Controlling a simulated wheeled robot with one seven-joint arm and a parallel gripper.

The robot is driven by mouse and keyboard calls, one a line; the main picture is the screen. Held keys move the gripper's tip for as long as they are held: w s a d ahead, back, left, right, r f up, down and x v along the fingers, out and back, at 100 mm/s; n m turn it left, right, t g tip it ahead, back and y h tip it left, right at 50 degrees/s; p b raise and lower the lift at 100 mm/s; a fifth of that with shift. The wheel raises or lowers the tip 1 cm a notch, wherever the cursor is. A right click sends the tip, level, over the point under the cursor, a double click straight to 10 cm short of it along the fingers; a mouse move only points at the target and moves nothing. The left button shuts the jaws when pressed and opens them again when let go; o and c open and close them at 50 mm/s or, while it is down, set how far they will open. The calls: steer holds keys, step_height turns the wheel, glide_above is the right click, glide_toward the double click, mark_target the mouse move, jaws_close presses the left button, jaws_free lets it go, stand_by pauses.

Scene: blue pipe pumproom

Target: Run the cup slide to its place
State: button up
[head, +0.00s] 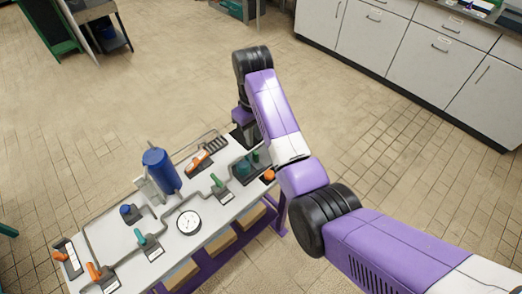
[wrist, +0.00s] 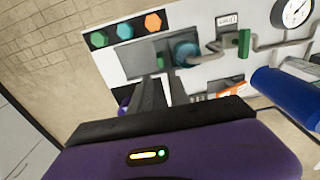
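The cup slide looks to be the grey plate unit at the bench's right end, with a round teal cup (head: 243,168) and a small green handle (head: 256,156). In the wrist view, the teal cup (wrist: 187,52) lies at the right end of a grey plate (wrist: 128,58), and a green piece (wrist: 161,60) shows left of it. My gripper (wrist: 158,82) points at this plate, its dark fingertips close to the green piece. A narrow light gap shows between the fingers. Whether they touch or hold the green piece is unclear. In the head view, my wrist hides the fingertips.
Pipes, green levers (head: 218,182), a white gauge (head: 188,223) and a standing blue cylinder (head: 160,170) fill the white bench. Orange-handled pieces (head: 197,160) stand there too. Green, teal and orange hexagons (wrist: 153,22) mark a black strip. Open tiled floor surrounds the bench; cabinets (head: 420,60) stand behind.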

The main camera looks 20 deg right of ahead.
mark_target(256, 152)
steer(key=shift+s, duration=0.4)
steer(key=shift+f, duration=0.35)
steer(key=shift+f+p, duration=0.35)
steer(key=shift+f, duration=3.2)
jaws_close()
